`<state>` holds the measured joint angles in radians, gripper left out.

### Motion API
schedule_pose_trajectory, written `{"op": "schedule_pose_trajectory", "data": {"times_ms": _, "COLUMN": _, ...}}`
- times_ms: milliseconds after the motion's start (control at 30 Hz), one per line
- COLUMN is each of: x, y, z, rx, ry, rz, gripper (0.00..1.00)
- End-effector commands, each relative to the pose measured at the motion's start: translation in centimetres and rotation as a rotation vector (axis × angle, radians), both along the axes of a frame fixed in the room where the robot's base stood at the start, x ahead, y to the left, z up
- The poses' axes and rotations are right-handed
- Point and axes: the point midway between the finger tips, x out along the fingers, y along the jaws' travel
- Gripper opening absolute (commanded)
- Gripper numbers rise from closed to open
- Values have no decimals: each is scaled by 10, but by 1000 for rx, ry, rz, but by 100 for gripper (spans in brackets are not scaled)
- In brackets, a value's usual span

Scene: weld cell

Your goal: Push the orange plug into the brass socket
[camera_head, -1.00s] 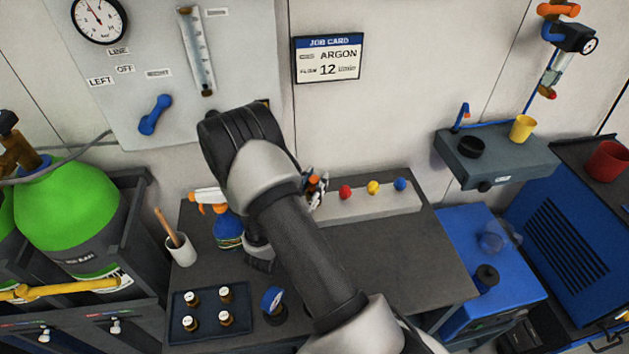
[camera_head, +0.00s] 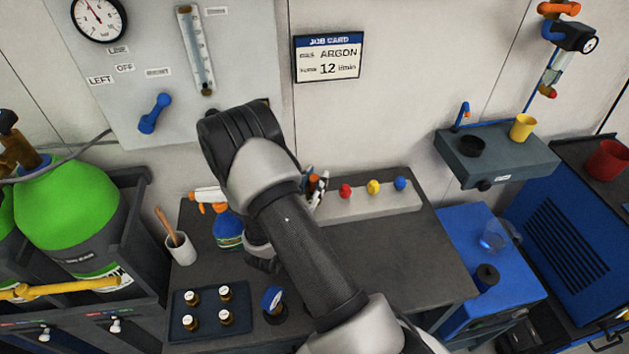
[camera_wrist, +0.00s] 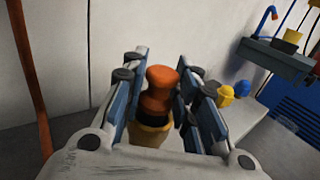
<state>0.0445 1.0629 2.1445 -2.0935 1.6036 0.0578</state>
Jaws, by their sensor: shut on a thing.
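The orange plug (camera_wrist: 161,90) stands between the two fingers of my gripper (camera_wrist: 158,95) in the wrist view. It has a wide orange head, a narrower body and a dark band low down. The brass socket (camera_wrist: 150,134) shows as a yellow-brass rim right below the plug, partly hidden by my gripper. I cannot tell how deep the plug sits in it. In the head view my gripper (camera_head: 319,188) is at the left end of the pale block, mostly behind my arm, with a bit of orange showing.
The pale block (camera_head: 385,205) carries red (camera_head: 345,191), yellow (camera_head: 373,187) and blue (camera_head: 400,184) knobs right of my gripper. A spray bottle (camera_head: 228,228), a cup (camera_head: 181,249) and a tray of small bottles (camera_head: 207,293) stand left. The bench's right part is clear.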

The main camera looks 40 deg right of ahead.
Motion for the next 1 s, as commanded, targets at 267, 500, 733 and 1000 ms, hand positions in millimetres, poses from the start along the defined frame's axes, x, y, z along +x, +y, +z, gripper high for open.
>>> {"op": "schedule_pose_trajectory", "data": {"times_ms": 267, "x": 0, "y": 0, "z": 0, "rx": 0, "ry": 0, "rz": 0, "gripper": 9}}
{"op": "schedule_pose_trajectory", "data": {"times_ms": 500, "x": 0, "y": 0, "z": -1, "rx": 0, "ry": 0, "rz": 0, "gripper": 9}}
{"op": "schedule_pose_trajectory", "data": {"times_ms": 733, "x": 0, "y": 0, "z": -6, "rx": 0, "ry": 0, "rz": 0, "gripper": 9}}
{"op": "schedule_pose_trajectory", "data": {"times_ms": 1000, "x": 0, "y": 0, "z": -11, "rx": 0, "ry": 0, "rz": 0, "gripper": 9}}
